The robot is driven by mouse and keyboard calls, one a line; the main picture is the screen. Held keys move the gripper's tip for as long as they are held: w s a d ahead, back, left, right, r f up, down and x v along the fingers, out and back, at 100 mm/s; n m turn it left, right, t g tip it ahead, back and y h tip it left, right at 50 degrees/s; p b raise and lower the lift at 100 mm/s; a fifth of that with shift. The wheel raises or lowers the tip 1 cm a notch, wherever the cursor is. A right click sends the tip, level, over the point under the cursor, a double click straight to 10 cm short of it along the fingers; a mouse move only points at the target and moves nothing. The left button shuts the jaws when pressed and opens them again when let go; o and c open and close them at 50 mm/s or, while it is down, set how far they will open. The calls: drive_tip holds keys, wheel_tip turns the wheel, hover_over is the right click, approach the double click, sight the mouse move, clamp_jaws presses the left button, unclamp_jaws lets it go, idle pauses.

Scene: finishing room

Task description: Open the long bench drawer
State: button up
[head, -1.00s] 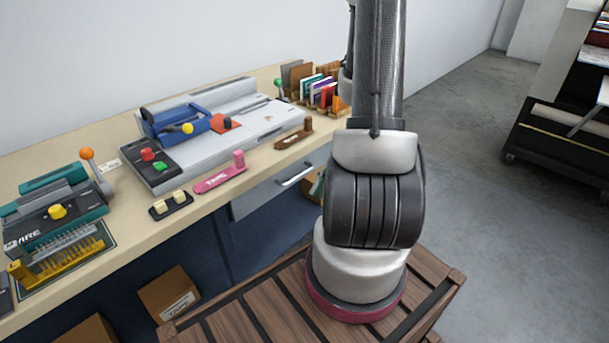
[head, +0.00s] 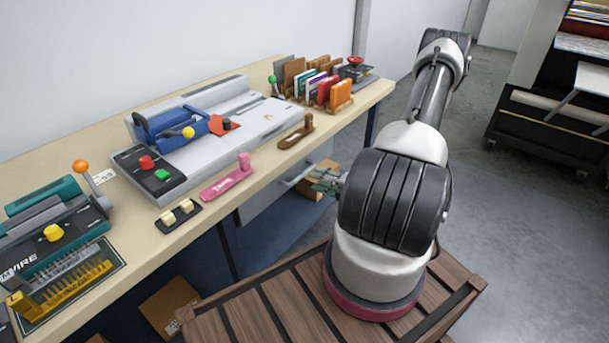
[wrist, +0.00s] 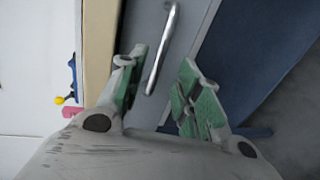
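The long bench drawer (head: 262,208) has a grey front under the bench top and looks closed. Its silver bar handle (head: 296,176) is partly hidden at its right end. My gripper (head: 328,183), with green finger pads, is beside the handle in the head view, partly hidden by my arm. In the wrist view my gripper (wrist: 163,75) is open, with one finger on each side of the near end of the handle (wrist: 164,45). The grey drawer front (wrist: 187,25) lies behind it. I cannot tell whether the fingers touch the handle.
The wooden bench top (head: 136,245) carries a blue-handled binding machine (head: 170,128), a pink tool (head: 228,180), a teal machine (head: 50,225) and a file rack (head: 320,88). A cardboard box (head: 168,308) lies below. A dark cart (head: 545,125) stands right, with clear floor between.

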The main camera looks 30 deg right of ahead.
sight(302, 173)
drive_tip(key=x, duration=0.7)
drive_tip(key=shift+w+a, duration=0.15)
drive_tip(key=shift+w, duration=0.15)
clamp_jaws()
